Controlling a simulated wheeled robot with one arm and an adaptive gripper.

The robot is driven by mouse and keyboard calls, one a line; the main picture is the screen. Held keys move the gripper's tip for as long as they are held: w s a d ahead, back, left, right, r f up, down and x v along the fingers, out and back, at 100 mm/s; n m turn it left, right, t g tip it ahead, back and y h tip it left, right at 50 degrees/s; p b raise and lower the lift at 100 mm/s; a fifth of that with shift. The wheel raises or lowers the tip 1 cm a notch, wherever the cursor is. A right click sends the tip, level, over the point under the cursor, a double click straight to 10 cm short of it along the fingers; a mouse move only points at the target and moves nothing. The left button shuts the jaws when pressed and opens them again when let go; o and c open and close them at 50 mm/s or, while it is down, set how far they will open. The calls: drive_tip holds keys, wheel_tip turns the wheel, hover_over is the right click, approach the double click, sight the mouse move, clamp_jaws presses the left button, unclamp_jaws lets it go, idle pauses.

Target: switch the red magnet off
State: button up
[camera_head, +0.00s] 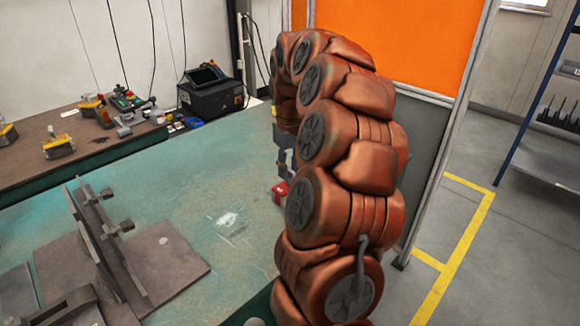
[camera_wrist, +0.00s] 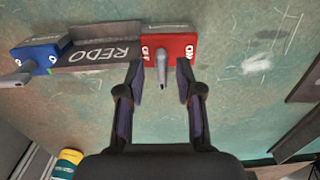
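The red magnet (camera_wrist: 178,44) is a red block with OFF lettering on its left side and ON lettering on its right side in the wrist view. Its grey lever (camera_wrist: 162,68) points down the picture, toward my gripper. My gripper (camera_wrist: 160,72) is open, with one finger on each side of the lever and a visible gap on both sides. In the head view the red magnet (camera_head: 280,193) sits on the green table, just below my gripper (camera_head: 285,162). My arm hides what lies behind it there.
A steel fixture (camera_head: 110,240) stands on the table (camera_head: 190,185) at left. Tools and a black box (camera_head: 210,98) occupy the back bench.

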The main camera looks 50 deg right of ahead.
wheel_tip(320, 180, up, 12)
idle(0.7)
drive_tip(key=shift+f, duration=0.1)
idle(0.7)
drive_tip(key=s+a+f+n+g, duration=0.1)
drive_tip(key=s+a+f, duration=0.1)
drive_tip(key=a, duration=0.9)
drive_tip(key=s+a+f+n, duration=0.1)
drive_tip(key=s+a+f, duration=0.2)
drive_tip(key=a, duration=0.7)
drive_tip(key=s+a+f+m+g, duration=0.1)
drive_tip(key=s+a+f, duration=0.5)
drive_tip(key=s, duration=0.4)
drive_tip(key=s+a+f+m+g, duration=0.1)
drive_tip(key=s+a+f, duration=0.4)
drive_tip(key=s, duration=0.5)
wheel_tip(320, 180, up, 15)
drive_tip(key=w+t+p, duration=0.1)
drive_tip(key=p, duration=1.3)
drive_tip(key=shift+a, duration=0.15)
drive_tip(key=shift+w+f, duration=0.1)
drive_tip(key=shift+f, duration=0.05)
